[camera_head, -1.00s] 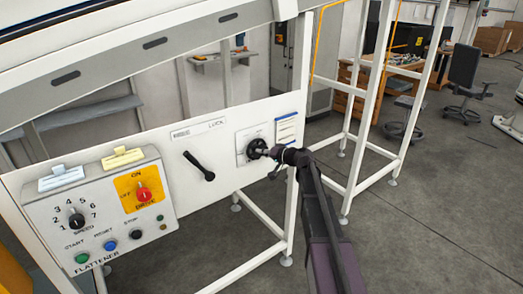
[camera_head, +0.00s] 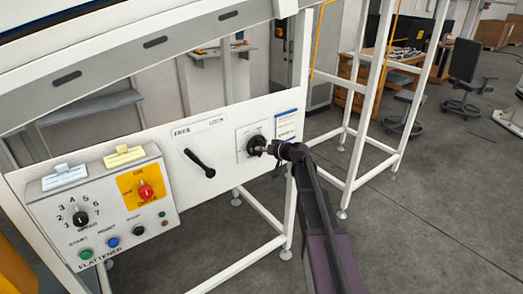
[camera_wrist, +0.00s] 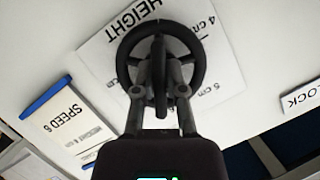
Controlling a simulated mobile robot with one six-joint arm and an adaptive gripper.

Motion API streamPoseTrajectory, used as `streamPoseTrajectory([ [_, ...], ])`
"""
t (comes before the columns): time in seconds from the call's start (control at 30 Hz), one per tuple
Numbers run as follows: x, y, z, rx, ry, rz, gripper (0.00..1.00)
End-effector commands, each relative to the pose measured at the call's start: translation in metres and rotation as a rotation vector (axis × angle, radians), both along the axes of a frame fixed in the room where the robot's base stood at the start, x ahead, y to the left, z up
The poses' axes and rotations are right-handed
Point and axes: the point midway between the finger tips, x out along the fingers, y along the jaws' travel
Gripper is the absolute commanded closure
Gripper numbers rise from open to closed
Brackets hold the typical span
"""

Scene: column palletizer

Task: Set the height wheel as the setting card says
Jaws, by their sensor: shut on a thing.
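The black height wheel (camera_head: 254,145) is on a white scale plate on the machine's front panel. In the wrist view the wheel (camera_wrist: 196,64) fills the upper middle, over a plate (camera_wrist: 222,62) with HEIGHT, 4 cm and 5 cm printed on it. My gripper (camera_wrist: 160,88) is shut on the wheel, its fingers either side of the wheel's middle bar. In the head view my gripper (camera_head: 268,148) reaches the wheel from the right. The card (camera_head: 287,125) is right of the wheel.
A black lever (camera_head: 200,163) sits left of the wheel, under a strip reading FREE and LOCK (camera_head: 199,127). A control box (camera_head: 105,200) with a speed knob, a red drive switch and several buttons is further left. White frame legs (camera_head: 292,210) stand beside my arm.

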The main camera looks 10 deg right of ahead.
Motion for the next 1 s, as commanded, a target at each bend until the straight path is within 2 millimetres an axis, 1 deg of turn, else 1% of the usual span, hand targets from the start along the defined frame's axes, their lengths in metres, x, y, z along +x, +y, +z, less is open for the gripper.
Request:
streamPoseTrajectory([
  [0.1, 0.0007, -0.0004, 0.0003, 0.001, 0.0, -0.001, 1.0],
  [0.13, 0.0006, -0.0003, 0.0003, 0.001, 0.0, -0.001, 0.79],
  [0.17, 0.0007, -0.0004, 0.0003, 0.001, 0.0, -0.001, 0.7],
  [0.2, 0.0007, -0.0004, 0.0003, 0.002, 0.0, -0.001, 0.58],
  [0.23, 0.0007, -0.0004, 0.0003, 0.002, 0.0, -0.001, 0.5],
  [0.73, 0.0004, -0.0003, -0.0005, 0.016, 0.008, 0.0, 0.5],
  [0.87, 0.0007, -0.0005, -0.0011, 0.059, 0.028, 0.0, 0.5],
  [1.0, 0.0009, -0.0006, -0.0022, 0.137, 0.067, 0.0, 0.5],
])
